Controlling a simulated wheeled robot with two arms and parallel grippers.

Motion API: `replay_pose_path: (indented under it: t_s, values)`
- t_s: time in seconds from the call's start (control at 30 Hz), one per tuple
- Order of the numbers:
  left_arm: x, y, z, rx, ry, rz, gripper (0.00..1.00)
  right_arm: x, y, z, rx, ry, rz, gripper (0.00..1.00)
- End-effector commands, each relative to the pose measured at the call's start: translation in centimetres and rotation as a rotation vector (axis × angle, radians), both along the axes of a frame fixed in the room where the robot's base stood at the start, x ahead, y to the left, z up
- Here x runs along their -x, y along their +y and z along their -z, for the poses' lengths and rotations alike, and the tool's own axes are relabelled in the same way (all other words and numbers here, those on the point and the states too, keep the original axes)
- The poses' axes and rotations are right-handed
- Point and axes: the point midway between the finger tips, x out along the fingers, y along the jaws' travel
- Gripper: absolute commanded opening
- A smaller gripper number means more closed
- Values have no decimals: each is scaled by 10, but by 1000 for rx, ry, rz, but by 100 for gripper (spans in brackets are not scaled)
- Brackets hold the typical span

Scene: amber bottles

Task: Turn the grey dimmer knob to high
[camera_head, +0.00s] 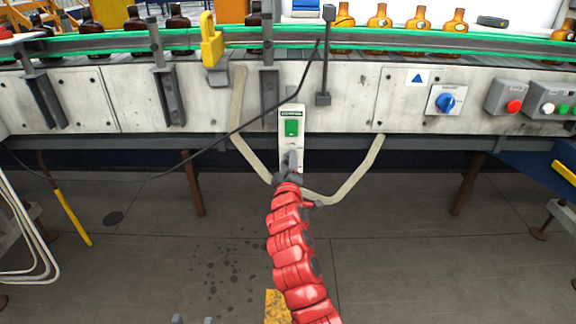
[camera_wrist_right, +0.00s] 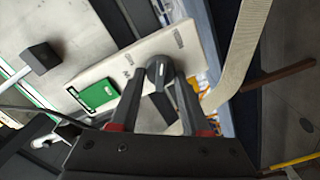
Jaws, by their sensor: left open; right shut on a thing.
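The grey dimmer knob (camera_head: 291,158) is on the lower part of a narrow white panel (camera_head: 298,114) on the conveyor's front. In the right wrist view, the knob (camera_wrist_right: 155,71) sits between the fingers of my right gripper (camera_wrist_right: 160,78). My right gripper (camera_head: 289,174) is shut on the knob, at the end of my red arm in the head view. The fingers hide part of the knob, and its setting against the marks is too small to read. My left gripper (camera_head: 192,320) shows only its tips at the bottom edge, open and empty, away from the panel.
A green switch (camera_head: 292,127) is just above the knob. Beige conduits flank the panel. A black cable (camera_head: 258,117) crosses the conveyor front to its left. A blue rotary switch (camera_head: 446,102) and red button (camera_head: 514,106) are further right. Amber bottles (camera_head: 380,18) stand on the belt.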

Motion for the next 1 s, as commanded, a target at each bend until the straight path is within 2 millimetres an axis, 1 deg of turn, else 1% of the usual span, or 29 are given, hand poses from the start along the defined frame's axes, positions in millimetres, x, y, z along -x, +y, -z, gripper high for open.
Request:
replay_pose_path:
  t_s: [0.33, 0.37, 0.5, 0.53, 0.83, 0.93, 1.0]
  values:
    - [0, 0, 0, 0, 0, 0, 50, 0, 0, 2, -3, 4, 0, 0]
    - [0, 0, 0, 0, 0, 0, 50, 0, 0, 2, -3, 4, 0, 48]
    - [0, 0, 0, 0, 0, 0, 50, 0, 0, 1, -3, 2, 0, 73]
    - [0, 0, 0, 0, 0, 0, 50, 0, 0, 1, -3, 2, 0, 76]
    - [0, 0, 0, 0, 0, 0, 50, 1, 0, 0, -2, 1, -1, 76]
    - [0, 0, -2, 0, 0, 0, 50, 7, 1, -1, -3, -2, -1, 76]
    - [0, 0, -5, 0, 0, 0, 50, 14, 1, -1, -2, -1, -2, 76]
